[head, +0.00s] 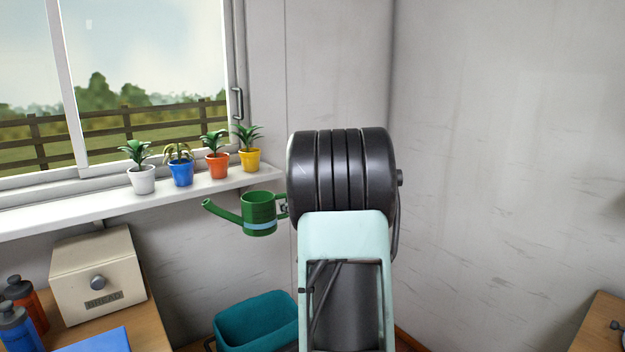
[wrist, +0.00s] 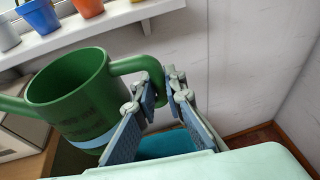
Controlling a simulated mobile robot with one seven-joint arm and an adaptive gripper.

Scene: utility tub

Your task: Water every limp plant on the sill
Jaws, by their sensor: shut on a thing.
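My gripper (wrist: 160,95) is shut on the handle of a green watering can (head: 259,212) and holds it up in front of the sill, its spout pointing left. The can also shows in the wrist view (wrist: 70,92), upright, with a light blue band. On the white sill (head: 100,204) stand a white pot plant (head: 142,178), a blue pot plant (head: 181,172), an orange pot plant (head: 216,162) and a yellow pot plant (head: 249,158). The blue pot's leaves droop and look yellowish; the other plants are green and upright. My arm hides most of the gripper in the head view.
A teal tub (head: 255,322) stands below the can. A cream bread box (head: 98,273) sits on a wooden counter (head: 150,318) at left, with blue (head: 16,328) and orange (head: 27,297) bottles. Another wooden surface (head: 600,325) is at lower right.

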